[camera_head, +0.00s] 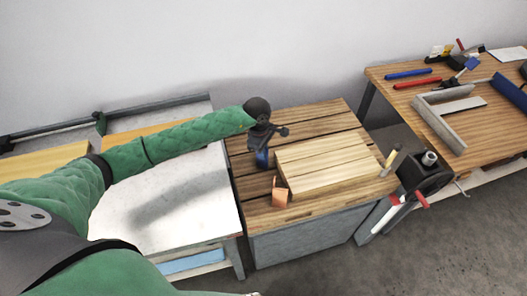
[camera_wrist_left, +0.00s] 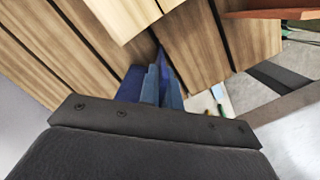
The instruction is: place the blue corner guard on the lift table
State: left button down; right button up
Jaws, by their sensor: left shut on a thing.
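The blue corner guard (camera_head: 262,158) is held in my left gripper (camera_head: 262,142), which hangs over the left part of the slatted wooden top of the lift table (camera_head: 252,215). In the left wrist view the blue guard (camera_wrist_left: 132,85) shows just beyond the dark gripper body, with the wooden slats behind it. The gripper is shut on it; its fingertips are mostly hidden. I cannot tell whether the guard touches the slats. My right gripper is not in view.
A pale wooden panel (camera_head: 325,162) lies on the lift table, right of the guard. An orange-brown corner piece (camera_head: 281,194) stands at its near left corner. A white-topped table (camera_head: 190,205) adjoins on the left. A workbench (camera_head: 480,125) with tools and a black vise (camera_head: 424,177) stand right.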

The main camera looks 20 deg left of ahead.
pick_arm(q)
jog(key=c, duration=1.6)
grip_release()
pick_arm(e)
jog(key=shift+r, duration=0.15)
pick_arm(q)
jog(key=shift+r, duration=0.1)
